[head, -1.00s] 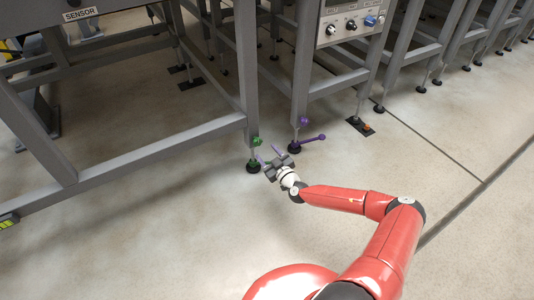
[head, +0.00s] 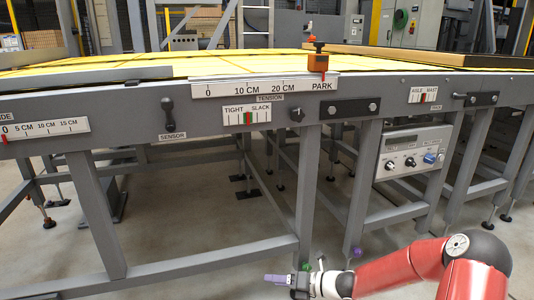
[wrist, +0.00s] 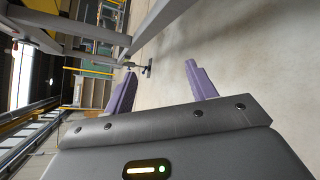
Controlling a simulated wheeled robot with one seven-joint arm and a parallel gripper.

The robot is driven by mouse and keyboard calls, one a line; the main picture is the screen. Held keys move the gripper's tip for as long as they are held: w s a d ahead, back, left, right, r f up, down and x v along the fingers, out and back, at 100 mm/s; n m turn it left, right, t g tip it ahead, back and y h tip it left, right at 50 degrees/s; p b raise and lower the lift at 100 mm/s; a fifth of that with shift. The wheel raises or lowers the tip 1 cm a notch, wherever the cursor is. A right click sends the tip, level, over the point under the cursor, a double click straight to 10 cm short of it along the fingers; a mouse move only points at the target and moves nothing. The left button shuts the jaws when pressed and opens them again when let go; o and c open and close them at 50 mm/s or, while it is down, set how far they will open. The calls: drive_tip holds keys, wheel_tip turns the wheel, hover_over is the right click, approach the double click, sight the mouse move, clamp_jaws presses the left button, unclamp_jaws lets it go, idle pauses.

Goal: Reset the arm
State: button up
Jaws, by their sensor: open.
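My red arm (head: 400,268) reaches in from the lower right of the head view, low in front of the machine frame. My gripper (head: 268,279) is at its left end, pointing left, near the foot of a grey leg (head: 304,215). In the wrist view my gripper (wrist: 160,75) shows two purple fingers spread apart, with nothing between them. A green knob (head: 306,266) on that leg's foot is just above the gripper in the head view. I cannot tell whether they touch.
A grey bench with a yellow top (head: 150,65) spans the view. A purple knob (head: 357,252) is on another foot. Bare floor (head: 205,245) lies left of the gripper.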

drive_tip(key=s+d+r+n+h+p, duration=0.1)
drive_tip(key=s+d+r+n+h, duration=0.3)
drive_tip(key=s+r+n, duration=0.5)
drive_tip(key=s+d+r+n+h+p, duration=0.1)
drive_tip(key=s+d+r+n+h, duration=0.3)
drive_tip(key=s+r+n, duration=0.5)
drive_tip(key=s+d+r+n+h+p, duration=0.2)
drive_tip(key=s+r+n+h, duration=0.3)
drive_tip(key=s+r+n, duration=0.5)
drive_tip(key=s+d+n, duration=0.1)
drive_tip(key=n, duration=0.4)
drive_tip(key=shift+s+d+h, duration=0.25)
drive_tip(key=shift+d+h, duration=0.15)
drive_tip(key=shift+r, duration=0.1)
drive_tip(key=shift+c, duration=0.5)
